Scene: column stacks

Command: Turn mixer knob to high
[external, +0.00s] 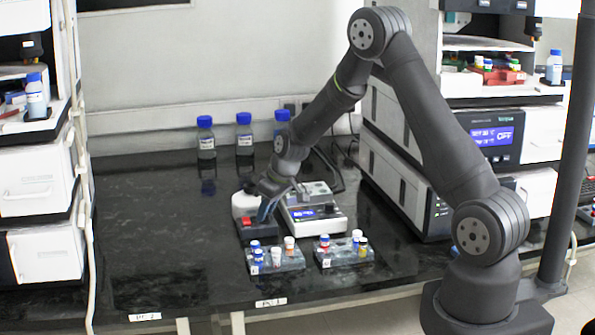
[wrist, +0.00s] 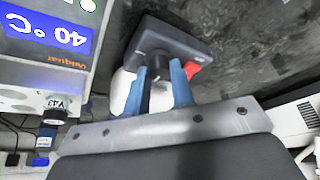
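The mixer (external: 246,205) is a small unit with a white top and a dark base, standing on the black bench. In the wrist view its dark grey base (wrist: 178,38) shows a red switch (wrist: 193,69) and a black knob (wrist: 158,66). My gripper (external: 267,208) reaches down at the mixer's front right side in the external view. In the wrist view my gripper's (wrist: 160,80) two blue fingers are apart, one on each side of the knob. Whether they touch it is unclear. The knob's setting cannot be read.
A hotplate-like device with a blue display (external: 312,212) stands close right of the mixer. Two vial racks, left (external: 290,262) and right (external: 343,257), stand in front. Blue-capped bottles (external: 244,135) line the back. The bench left of the mixer is clear.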

